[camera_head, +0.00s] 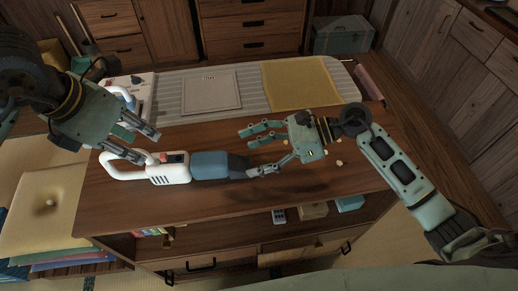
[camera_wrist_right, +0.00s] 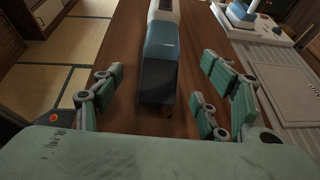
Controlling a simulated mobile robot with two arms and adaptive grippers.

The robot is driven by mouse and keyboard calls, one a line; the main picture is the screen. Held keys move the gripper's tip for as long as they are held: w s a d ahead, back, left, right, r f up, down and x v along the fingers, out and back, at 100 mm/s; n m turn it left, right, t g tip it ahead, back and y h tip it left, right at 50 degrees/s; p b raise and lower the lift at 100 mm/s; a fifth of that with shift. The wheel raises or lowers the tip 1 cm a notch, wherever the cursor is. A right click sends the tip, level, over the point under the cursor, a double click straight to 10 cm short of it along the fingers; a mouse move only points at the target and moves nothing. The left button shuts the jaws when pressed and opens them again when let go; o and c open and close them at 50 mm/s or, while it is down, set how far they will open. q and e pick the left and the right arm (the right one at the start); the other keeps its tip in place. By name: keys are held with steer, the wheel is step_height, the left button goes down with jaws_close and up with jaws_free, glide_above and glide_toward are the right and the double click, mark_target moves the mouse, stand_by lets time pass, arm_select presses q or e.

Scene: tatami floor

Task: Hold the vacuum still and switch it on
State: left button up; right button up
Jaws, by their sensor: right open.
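The handheld vacuum lies on its side-to-side length on the wooden table, with a white looped handle (camera_head: 122,170), a white body with a dark and red panel (camera_head: 172,158), and a blue-grey front (camera_head: 212,165). My left gripper (camera_head: 146,146) is open just above and behind the handle and white body; whether it touches them I cannot tell. My right gripper (camera_head: 254,152) is open at the vacuum's front end. In the right wrist view, the blue-grey front (camera_wrist_right: 160,65) points between the spread fingers (camera_wrist_right: 155,100), with gaps on both sides.
Behind the vacuum lie a striped mat (camera_head: 170,100), a grey board (camera_head: 211,90) and a yellow cloth (camera_head: 300,82). A white device (camera_head: 125,97) stands behind my left gripper. Small crumbs (camera_head: 339,163) lie by my right gripper. The table's front right is clear.

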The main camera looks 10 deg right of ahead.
mark_target(230, 161)
steer(key=x, duration=0.7)
